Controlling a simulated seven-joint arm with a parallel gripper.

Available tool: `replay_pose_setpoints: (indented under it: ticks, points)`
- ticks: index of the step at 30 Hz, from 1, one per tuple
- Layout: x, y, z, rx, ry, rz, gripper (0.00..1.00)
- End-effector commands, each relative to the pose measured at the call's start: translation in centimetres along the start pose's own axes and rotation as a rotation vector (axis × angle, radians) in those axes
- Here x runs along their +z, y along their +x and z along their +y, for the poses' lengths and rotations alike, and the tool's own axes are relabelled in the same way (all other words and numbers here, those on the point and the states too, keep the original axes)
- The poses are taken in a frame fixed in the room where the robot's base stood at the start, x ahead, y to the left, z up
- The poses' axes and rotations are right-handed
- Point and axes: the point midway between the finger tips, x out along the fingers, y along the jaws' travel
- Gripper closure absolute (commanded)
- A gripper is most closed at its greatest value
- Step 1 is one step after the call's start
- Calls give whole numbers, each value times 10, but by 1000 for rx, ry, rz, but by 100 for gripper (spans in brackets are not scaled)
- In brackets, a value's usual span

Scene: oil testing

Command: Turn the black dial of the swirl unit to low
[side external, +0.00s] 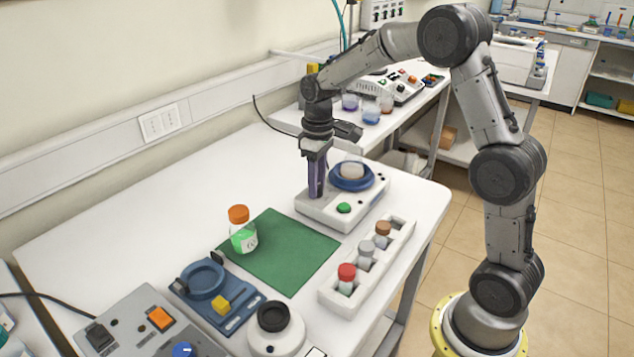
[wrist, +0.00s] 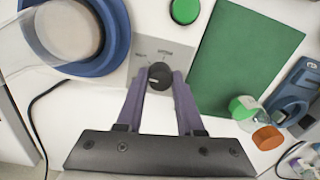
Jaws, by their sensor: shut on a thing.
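The swirl unit (side external: 325,216) is a white box on the bench, with a blue round holder (side external: 352,183) bearing a clear vessel with pale contents, and a green button (side external: 344,208). The black dial (wrist: 159,76) shows in the wrist view between the purple fingertips, with a light pointer line on its face and small printed marks above it. My gripper (wrist: 160,78) is shut on the dial from above. In the side view my gripper (side external: 317,192) points straight down at the unit's left part, and its fingers hide the dial there.
A green mat (side external: 278,252) lies in front of the unit, with an orange-capped bottle (side external: 241,232) on its left edge. A white rack (side external: 372,265) with several capped vials stands to the right. A blue stand (side external: 213,292) and a grey control box (side external: 140,322) are nearer the camera.

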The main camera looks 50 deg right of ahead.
Motion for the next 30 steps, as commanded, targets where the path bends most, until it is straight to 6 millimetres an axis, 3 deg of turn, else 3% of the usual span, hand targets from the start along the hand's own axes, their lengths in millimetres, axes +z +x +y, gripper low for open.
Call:
replay_pose_setpoints:
  ticks: [15, 30]
  points:
    - [0, -1, 0, -1, 384, 15, 100]
    - [0, -2, 0, -1, 483, 19, 100]
